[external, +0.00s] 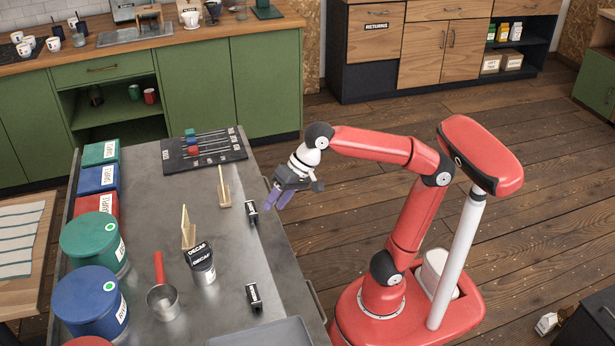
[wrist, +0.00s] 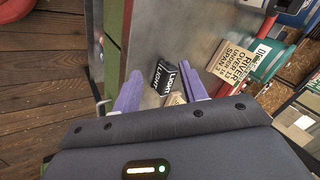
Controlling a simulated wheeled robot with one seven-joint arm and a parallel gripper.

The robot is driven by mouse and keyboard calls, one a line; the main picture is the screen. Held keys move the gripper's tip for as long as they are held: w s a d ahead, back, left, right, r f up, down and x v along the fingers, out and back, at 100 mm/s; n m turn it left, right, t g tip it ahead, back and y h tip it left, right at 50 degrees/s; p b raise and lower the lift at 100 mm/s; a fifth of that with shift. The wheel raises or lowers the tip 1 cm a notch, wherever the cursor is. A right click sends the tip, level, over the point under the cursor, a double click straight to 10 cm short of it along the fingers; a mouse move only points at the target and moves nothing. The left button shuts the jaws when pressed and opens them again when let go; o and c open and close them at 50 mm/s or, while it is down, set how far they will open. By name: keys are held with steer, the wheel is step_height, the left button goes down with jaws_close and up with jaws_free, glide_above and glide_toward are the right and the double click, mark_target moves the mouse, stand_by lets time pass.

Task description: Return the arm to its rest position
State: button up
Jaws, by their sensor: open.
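My red arm reaches left from its base to the right edge of the metal table (external: 150,215). My gripper (external: 275,201) has purple fingers and hangs over that edge, pointing down and to the left. In the wrist view the two fingers of my gripper (wrist: 160,92) are spread apart with nothing held between them. Beyond them a small black block labelled LIGHT (wrist: 161,77) stands on the table, apart from the fingers. In the external view a small black labelled block (external: 252,212) stands just left of the gripper.
The table carries a black rack board (external: 204,150), wooden stands (external: 224,193), a DECAF can (external: 202,266), a metal scoop (external: 163,300), another black block (external: 254,297) and large green (external: 92,243) and blue (external: 90,303) canisters. Open wood floor (external: 350,180) lies behind my arm.

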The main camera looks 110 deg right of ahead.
steer(key=s+a+f+n, duration=0.2)
steer(key=s+f+n, duration=0.1)
steer(key=f, duration=0.3)
steer(key=s+a+f+n+g+p, duration=0.1)
steer(key=s+a+f+n, duration=0.2)
steer(key=f, duration=0.4)
steer(key=s+a+f+n, duration=0.2)
steer(key=s+f+n, duration=0.3)
steer(key=f+n, duration=0.1)
steer(key=shift+a+f, duration=0.3)
steer(key=shift+f, duration=0.45)
